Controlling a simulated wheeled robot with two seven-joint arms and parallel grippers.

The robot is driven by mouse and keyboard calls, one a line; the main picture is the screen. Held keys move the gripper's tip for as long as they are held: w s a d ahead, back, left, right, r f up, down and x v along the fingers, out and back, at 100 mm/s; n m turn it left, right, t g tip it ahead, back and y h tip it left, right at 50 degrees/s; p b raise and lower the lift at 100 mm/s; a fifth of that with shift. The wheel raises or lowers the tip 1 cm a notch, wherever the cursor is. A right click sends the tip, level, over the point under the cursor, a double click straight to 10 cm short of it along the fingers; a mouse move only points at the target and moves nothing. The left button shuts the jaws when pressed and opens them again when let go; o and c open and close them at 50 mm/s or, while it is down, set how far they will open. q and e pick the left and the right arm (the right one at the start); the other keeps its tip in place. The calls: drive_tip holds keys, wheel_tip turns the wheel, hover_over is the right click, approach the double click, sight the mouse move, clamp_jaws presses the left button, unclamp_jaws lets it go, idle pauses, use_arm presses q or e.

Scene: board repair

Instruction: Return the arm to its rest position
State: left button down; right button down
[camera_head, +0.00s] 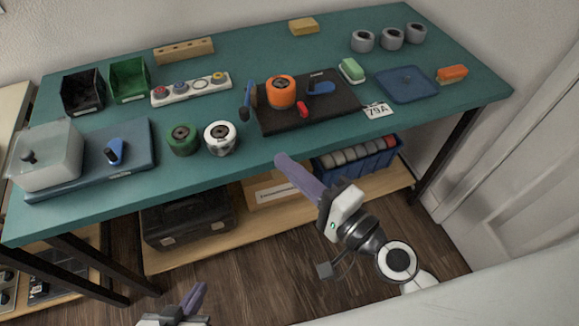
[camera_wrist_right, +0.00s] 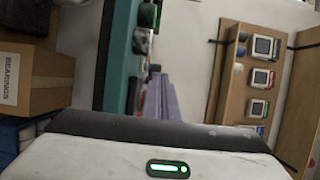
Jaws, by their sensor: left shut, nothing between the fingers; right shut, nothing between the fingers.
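My right gripper (camera_head: 287,165) is in front of the teal workbench (camera_head: 275,160) near the middle of its front edge in the head view. Its purple fingers are together with nothing between them. The fingers (camera_wrist_right: 164,100) also show in the right wrist view, beside the bench edge. My left gripper (camera_head: 192,300) is low at the bottom of the head view, apart from the bench. Its purple fingers are shut and empty, and most of its arm is out of the picture.
A black mat (camera_head: 335,112) holds an orange roll (camera_head: 281,91) and blue-handled parts. A green roll (camera_head: 183,140) and a white roll (camera_head: 220,138) stand near the front edge. Below are a blue crate (camera_head: 372,160) and a black case (camera_head: 188,222). The floor in front is clear.

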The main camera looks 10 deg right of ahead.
idle(0.5)
drive_tip(key=s+d+f+n+g+h, duration=0.2)
drive_tip(key=s+f+n, duration=0.2)
drive_tip(key=f, duration=0.3)
drive_tip(key=s+d+f+n+g+h, duration=0.2)
drive_tip(key=s+d+f+n, duration=0.1)
drive_tip(key=f, duration=0.4)
drive_tip(key=s+d+f+n+g+h+p, duration=0.1)
drive_tip(key=s+d+f+n+g+h, duration=0.1)
drive_tip(key=s+f+n, duration=0.4)
drive_tip(key=shift+d+f+n+g, duration=0.2)
drive_tip(key=shift+f+n+g, duration=0.35)
drive_tip(key=shift+f, duration=0.4)
